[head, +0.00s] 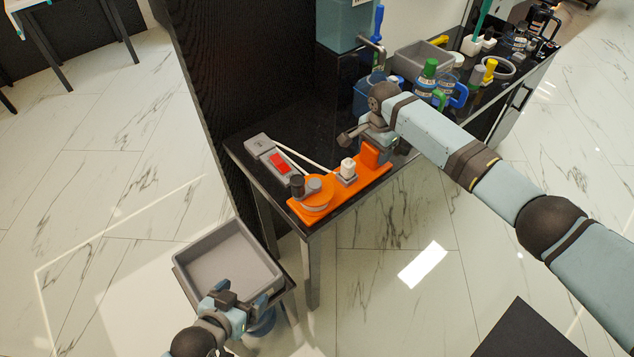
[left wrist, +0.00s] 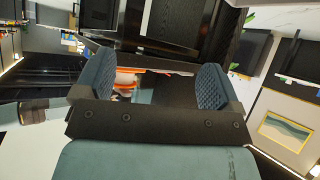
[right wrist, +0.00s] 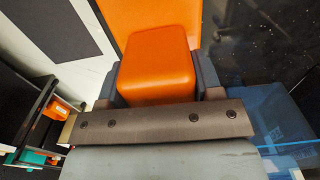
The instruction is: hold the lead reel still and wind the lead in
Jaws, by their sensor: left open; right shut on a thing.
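The lead reel is a long orange base (head: 335,190) near the front corner of the black table. A round orange drum (head: 317,200) with a grey arm and dark upright knob (head: 297,184) sits at its near left end. A white lead (head: 307,157) runs from a grey box with a red patch (head: 278,161) towards a white-topped post (head: 347,168) on the base. My right gripper (head: 374,143) is shut on the orange block (right wrist: 158,75) at the base's far end. My left gripper (head: 238,298) is open and empty, low over the grey tray, apart from the reel.
The grey tray (head: 192,256) stands in front of the table, its inside bare. Bottles, a blue mug (head: 457,95), a grey bin (head: 415,62) and other items crowd the table's far part. A dark wall panel (head: 217,75) borders the table's left.

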